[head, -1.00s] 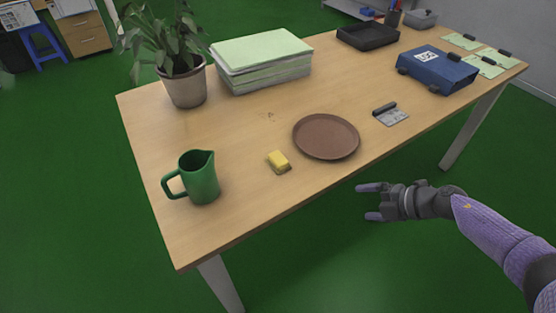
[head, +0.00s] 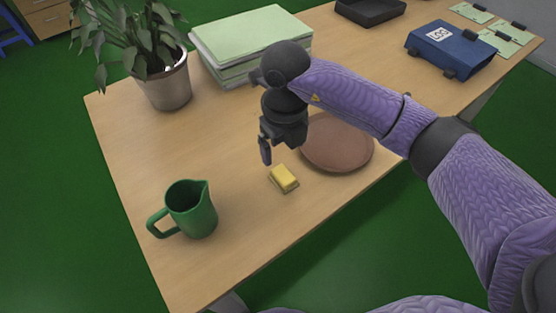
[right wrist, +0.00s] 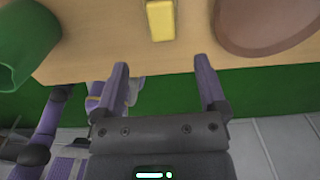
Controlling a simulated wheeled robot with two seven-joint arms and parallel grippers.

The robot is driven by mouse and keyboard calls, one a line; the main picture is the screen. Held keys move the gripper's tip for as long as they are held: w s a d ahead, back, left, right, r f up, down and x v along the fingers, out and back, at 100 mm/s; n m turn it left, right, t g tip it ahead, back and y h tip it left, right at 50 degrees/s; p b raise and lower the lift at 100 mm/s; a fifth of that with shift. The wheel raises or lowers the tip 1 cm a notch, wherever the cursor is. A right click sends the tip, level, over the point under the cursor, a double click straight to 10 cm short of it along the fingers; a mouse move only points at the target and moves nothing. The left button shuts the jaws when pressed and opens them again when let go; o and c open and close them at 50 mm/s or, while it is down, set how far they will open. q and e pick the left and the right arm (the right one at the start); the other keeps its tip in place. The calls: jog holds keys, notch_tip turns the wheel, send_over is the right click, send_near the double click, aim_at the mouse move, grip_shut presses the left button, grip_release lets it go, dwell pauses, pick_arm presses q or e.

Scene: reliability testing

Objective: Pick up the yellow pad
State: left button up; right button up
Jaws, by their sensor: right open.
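The yellow pad (head: 284,177) lies on the wooden table, between the green pitcher and the brown plate. It also shows in the right wrist view (right wrist: 160,20), at the top and cut by the frame edge, beyond the fingertips. My right gripper (head: 266,150) hangs above the table, just behind and left of the pad in the head view. In the right wrist view the right gripper (right wrist: 163,75) has its two fingers spread, with nothing between them. My left gripper is not in the head view.
A green pitcher (head: 190,212) stands left of the pad. A brown plate (head: 340,145) lies to its right, partly behind my arm. A potted plant (head: 165,85), a paper stack (head: 225,40) and a blue case (head: 450,52) stand farther back. The table's front edge is near the pad.

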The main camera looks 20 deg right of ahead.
aim_at(284, 174)
notch_tip(284, 174, down, 9)
jog(key=b, duration=0.4)
jog(key=shift+d+f, duration=0.1)
jog(key=shift+f, duration=0.1)
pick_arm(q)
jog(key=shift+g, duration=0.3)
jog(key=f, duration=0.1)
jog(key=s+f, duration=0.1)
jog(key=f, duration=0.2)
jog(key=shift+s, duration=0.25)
pick_arm(e)
jog(key=shift+r, duration=0.2)
grip_shut()
